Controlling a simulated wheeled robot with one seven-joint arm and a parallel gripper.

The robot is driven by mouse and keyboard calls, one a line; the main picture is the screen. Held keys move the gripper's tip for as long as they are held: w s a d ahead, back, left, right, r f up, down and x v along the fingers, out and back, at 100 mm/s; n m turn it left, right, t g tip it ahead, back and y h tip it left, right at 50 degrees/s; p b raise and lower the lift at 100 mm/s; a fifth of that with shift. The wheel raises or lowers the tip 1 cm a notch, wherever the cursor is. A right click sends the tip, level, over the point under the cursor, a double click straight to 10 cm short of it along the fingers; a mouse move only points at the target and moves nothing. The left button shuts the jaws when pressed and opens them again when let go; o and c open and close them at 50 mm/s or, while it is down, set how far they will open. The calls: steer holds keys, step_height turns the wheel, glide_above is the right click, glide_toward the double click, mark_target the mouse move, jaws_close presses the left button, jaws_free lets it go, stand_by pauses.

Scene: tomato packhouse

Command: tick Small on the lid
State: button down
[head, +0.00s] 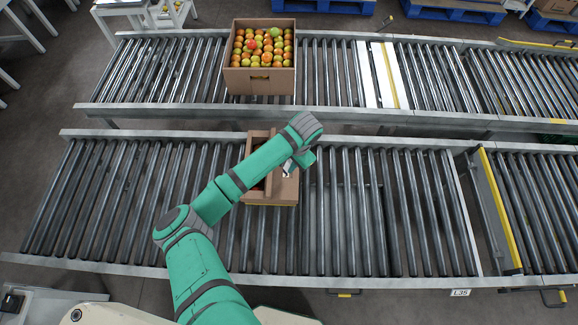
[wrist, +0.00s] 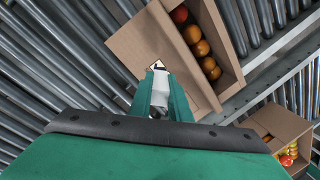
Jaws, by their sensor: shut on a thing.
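A brown cardboard box stands on the near roller conveyor, and its lid (head: 284,190) lies under my gripper (head: 297,165). In the wrist view the lid (wrist: 142,42) covers one side of the box, and a row of tomatoes (wrist: 201,47) shows in the open part. No word "Small" is readable.
An open carton (head: 260,80) full of red, orange and green tomatoes stands on the far conveyor (head: 180,70). The near conveyor's rollers (head: 400,205) are clear to the right of the box, up to a yellow-edged divider (head: 499,210).

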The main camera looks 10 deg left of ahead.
steer(key=shift+w+r, duration=0.1)
steer(key=shift+r, duration=1.6)
steer(key=shift+a, duration=0.1)
steer(key=shift+d, duration=0.2)
